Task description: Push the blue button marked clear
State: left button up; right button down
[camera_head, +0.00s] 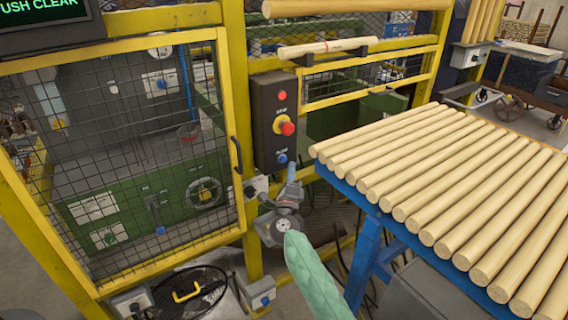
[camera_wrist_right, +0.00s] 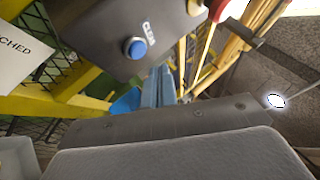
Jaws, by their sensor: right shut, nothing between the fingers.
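The blue button (camera_head: 282,159) is at the bottom of a dark control box (camera_head: 266,112) on the yellow fence post. The wrist view shows the blue button (camera_wrist_right: 134,48) with the label CLEAR beside it. My right gripper (camera_head: 292,168) is just below and right of the button in the head view, its fingers pointing up toward the box. It is shut and empty. Its closed fingers (camera_wrist_right: 158,88) show in the wrist view below and right of the button, apart from it in the picture. The exact gap in depth is hard to tell. My left gripper is not in view.
The box also carries a red button (camera_head: 282,96) and a red emergency-stop knob (camera_head: 287,128) above the blue one. A blue-framed table (camera_head: 350,188) of wooden rods stands close on the right. A mesh gate (camera_head: 120,150) is on the left. A screen (camera_head: 40,12) reads PUSH CLEAR.

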aim_at(283, 159)
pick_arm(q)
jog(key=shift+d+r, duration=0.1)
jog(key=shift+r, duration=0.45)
pick_arm(e)
jog(key=shift+w+a, duration=0.45)
jog(key=shift+w, duration=0.1)
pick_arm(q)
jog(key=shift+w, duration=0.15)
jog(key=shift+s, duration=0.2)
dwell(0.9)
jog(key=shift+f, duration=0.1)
pick_arm(e)
jog(key=shift+w+a, duration=0.1)
jog(key=shift+w+a, duration=0.1)
jog(key=shift+w, duration=0.1)
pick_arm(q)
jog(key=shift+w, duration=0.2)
